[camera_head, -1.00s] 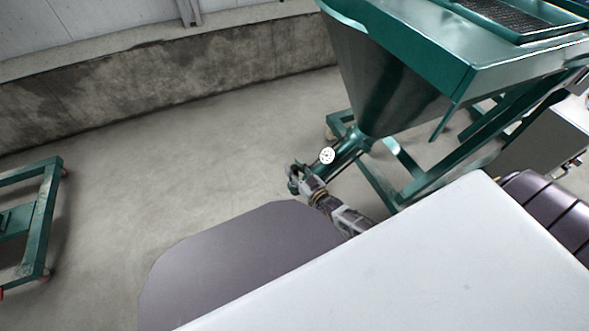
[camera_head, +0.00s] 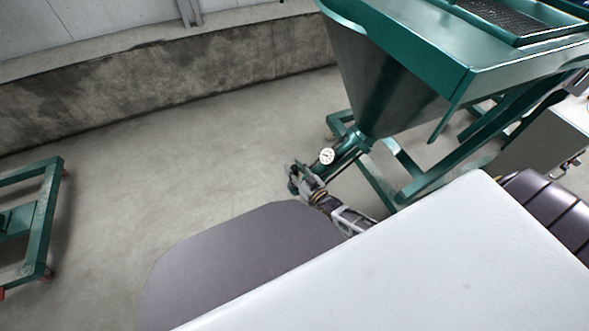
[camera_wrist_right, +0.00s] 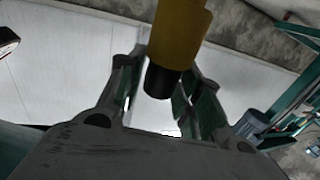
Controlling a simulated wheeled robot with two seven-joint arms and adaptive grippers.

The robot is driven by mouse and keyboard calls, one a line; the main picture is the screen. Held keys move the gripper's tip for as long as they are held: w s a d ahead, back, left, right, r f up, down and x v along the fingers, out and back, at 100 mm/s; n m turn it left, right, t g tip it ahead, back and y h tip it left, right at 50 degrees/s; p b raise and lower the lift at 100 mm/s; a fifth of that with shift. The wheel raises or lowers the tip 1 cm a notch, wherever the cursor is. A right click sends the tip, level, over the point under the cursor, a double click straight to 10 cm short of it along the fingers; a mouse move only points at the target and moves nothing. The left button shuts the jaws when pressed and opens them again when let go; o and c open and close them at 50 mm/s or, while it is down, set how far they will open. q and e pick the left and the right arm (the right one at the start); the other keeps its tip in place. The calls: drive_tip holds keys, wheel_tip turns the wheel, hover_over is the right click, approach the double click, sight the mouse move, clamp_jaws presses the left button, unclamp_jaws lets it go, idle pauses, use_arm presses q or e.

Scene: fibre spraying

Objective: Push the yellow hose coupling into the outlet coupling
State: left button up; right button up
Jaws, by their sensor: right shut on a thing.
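In the right wrist view the yellow hose coupling (camera_wrist_right: 180,32), with a black end (camera_wrist_right: 162,82), lies between the fingers of my right gripper (camera_wrist_right: 160,90), which is shut on it. In the head view my right gripper (camera_head: 303,179) is small and low, at the outlet end of the green machine's pipe. The yellow coupling cannot be made out there. The outlet coupling lies around the pipe end, largely covered by the gripper, so I cannot tell whether the two couplings touch. My left gripper is not in view.
The green hopper machine (camera_head: 390,85) stands on a frame at the right, with a white round gauge (camera_head: 327,156) on its pipe. A green wheeled frame (camera_head: 45,220) stands at the far left. The concrete floor (camera_head: 170,170) between them is clear.

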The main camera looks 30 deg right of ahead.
drive_tip(key=shift+f+b, duration=0.4)
drive_tip(key=shift+f, duration=0.1)
idle(0.6)
drive_tip(key=o, duration=1.2)
drive_tip(key=shift+s+f, duration=0.1)
drive_tip(key=shift+s, duration=0.1)
drive_tip(key=shift+s+d, duration=0.35)
drive_tip(key=shift+s, duration=1.55)
drive_tip(key=shift+s+d, duration=0.3)
drive_tip(key=shift+s, duration=1.65)
drive_tip(key=shift+s+d, duration=0.35)
drive_tip(key=shift+s, duration=1.55)
